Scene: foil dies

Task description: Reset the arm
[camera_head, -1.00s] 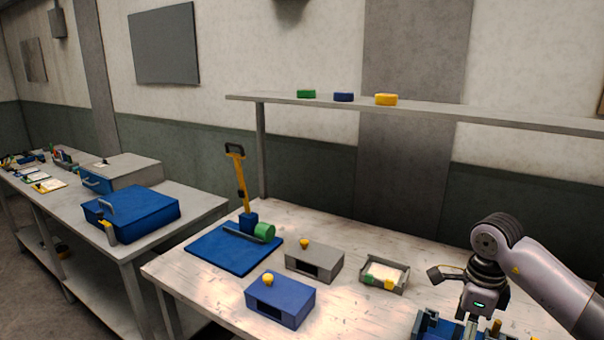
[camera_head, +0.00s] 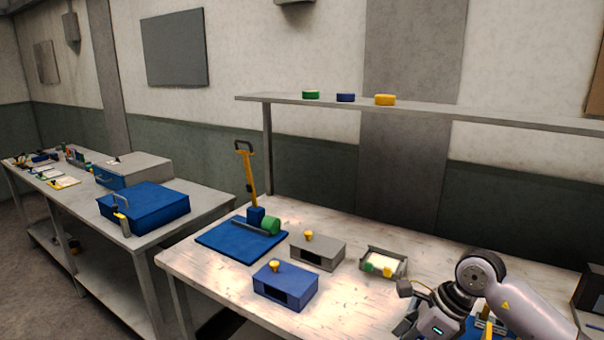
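My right arm comes in from the lower right, with its dark wrist (camera_head: 456,296) low over the front right of the workbench (camera_head: 345,318). The fingers of the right gripper are cut off or hidden at the bottom edge, so its opening does not show. Blue and yellow parts (camera_head: 488,327) show beside and behind the wrist, mostly covered by the arm. My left arm and gripper are not in view.
On the bench are a blue press with a yellow lever (camera_head: 247,175), a grey box (camera_head: 318,252), a blue box (camera_head: 285,286) and a small tray (camera_head: 372,254). A shelf (camera_head: 440,108) holds three discs. A side table (camera_head: 202,200) holds blue cases.

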